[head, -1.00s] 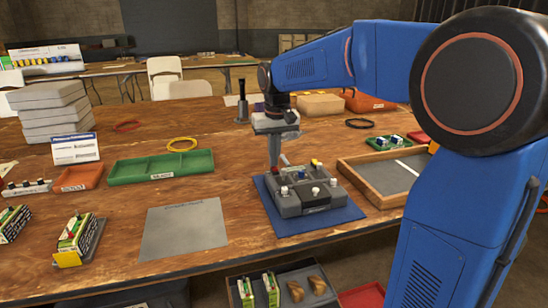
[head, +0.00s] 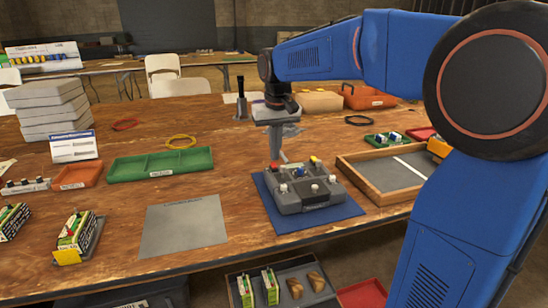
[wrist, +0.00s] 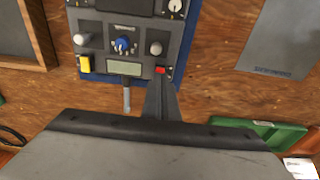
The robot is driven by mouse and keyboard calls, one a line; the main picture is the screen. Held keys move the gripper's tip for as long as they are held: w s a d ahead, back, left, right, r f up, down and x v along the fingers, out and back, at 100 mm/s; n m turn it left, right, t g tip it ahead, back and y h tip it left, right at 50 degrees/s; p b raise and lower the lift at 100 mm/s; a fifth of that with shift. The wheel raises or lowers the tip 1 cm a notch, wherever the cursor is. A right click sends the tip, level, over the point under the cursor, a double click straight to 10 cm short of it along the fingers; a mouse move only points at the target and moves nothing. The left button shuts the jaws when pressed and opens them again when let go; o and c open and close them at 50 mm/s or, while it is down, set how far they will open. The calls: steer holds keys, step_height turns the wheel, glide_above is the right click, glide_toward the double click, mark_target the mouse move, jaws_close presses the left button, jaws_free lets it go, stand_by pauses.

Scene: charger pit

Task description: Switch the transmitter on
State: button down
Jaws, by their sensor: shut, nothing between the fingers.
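The transmitter (head: 305,198) is a grey box with knobs, lying on a blue mat (head: 325,219). In the wrist view its panel (wrist: 100,52) fills the top left, with a blue knob (wrist: 123,45), a small display (wrist: 125,68), a yellow switch (wrist: 85,65) and a small red switch (wrist: 160,70). My gripper (head: 283,159) points down over its far left part, beside the red switch (head: 275,165). In the wrist view the shut fingertips (wrist: 159,80) lie right at the red switch; I cannot tell whether they touch. A grey rod (wrist: 127,98) stands out beside the fingers.
A wooden tray (head: 350,172) stands close on the right of the mat. A green tray (head: 130,166) and a grey sheet (head: 185,227) lie to the left. Small boxed units (head: 75,240) stand at the front left.

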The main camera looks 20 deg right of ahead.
mark_target(275, 167)
step_height(275, 167, up, 12)
steer(key=s, duration=0.1)
steer(key=shift+s+f, duration=0.15)
steer(key=shift+f, duration=0.1)
steer(key=shift+w+r, duration=0.15)
steer(key=shift+w, duration=0.55)
steer(key=f, duration=0.4)
steer(key=w+f, duration=0.1)
steer(key=f, duration=0.9)
steer(key=shift+w, duration=0.35)
steer(key=shift+w+f, duration=0.1)
steer(key=shift+f, duration=0.15)
